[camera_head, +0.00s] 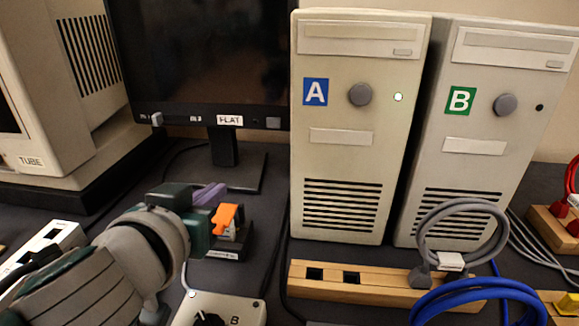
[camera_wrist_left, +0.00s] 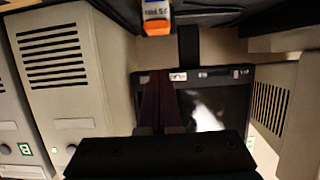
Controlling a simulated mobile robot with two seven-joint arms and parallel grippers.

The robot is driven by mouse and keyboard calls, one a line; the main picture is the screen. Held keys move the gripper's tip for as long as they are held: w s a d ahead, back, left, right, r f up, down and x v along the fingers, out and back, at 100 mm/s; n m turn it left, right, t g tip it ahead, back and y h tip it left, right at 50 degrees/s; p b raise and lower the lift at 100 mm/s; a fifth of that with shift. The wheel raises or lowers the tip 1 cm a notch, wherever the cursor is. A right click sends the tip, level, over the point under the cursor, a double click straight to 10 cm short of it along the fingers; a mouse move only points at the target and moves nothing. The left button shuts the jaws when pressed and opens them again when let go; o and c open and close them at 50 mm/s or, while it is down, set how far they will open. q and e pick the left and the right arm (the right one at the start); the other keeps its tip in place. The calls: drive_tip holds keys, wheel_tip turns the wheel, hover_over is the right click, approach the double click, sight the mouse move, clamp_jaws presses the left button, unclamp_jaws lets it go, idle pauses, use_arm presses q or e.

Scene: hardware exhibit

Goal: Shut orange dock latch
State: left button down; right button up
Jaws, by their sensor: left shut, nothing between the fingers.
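The orange latch (camera_head: 226,217) sticks up from the small black dock (camera_head: 234,243), which stands on the dark table in front of the monitor. In the left wrist view the orange latch (camera_wrist_left: 156,26) shows at the top edge beside a grey labelled part. My left gripper (camera_head: 211,193) is shut and empty, its purple fingers just behind and left of the latch. In the left wrist view its fingers (camera_wrist_left: 160,78) are together, apart from the latch in the picture. Whether the gripper touches the latch I cannot tell. My left wrist hides part of the dock's left side.
A monitor labelled FLAT (camera_head: 205,60) stands behind the dock. Computer towers A (camera_head: 345,150) and B (camera_head: 470,150) stand to the right. A wooden socket block (camera_head: 385,290) with a grey cable (camera_head: 425,235) and a switch box (camera_head: 245,308) lie in front.

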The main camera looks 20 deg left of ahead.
use_arm(q)
drive_tip(key=shift+b+x, duration=0.45)
drive_tip(key=shift+x, duration=0.4)
drive_tip(key=shift+s+f, duration=0.15)
use_arm(e)
drive_tip(key=shift+f, duration=0.35)
use_arm(q)
wheel_tip(320, 180, up, 5)
drive_tip(key=p, duration=0.4)
drive_tip(key=shift+f, duration=0.25)
drive_tip(key=b, duration=0.3)
approach(221, 221)
wheel_tip(221, 221, up, 3)
drive_tip(key=shift+d, duration=0.1)
use_arm(e)
drive_tip(key=shift+s+d+r, duration=0.45)
drive_tip(key=shift+s, duration=0.05)
drive_tip(key=shift+r, duration=0.1)
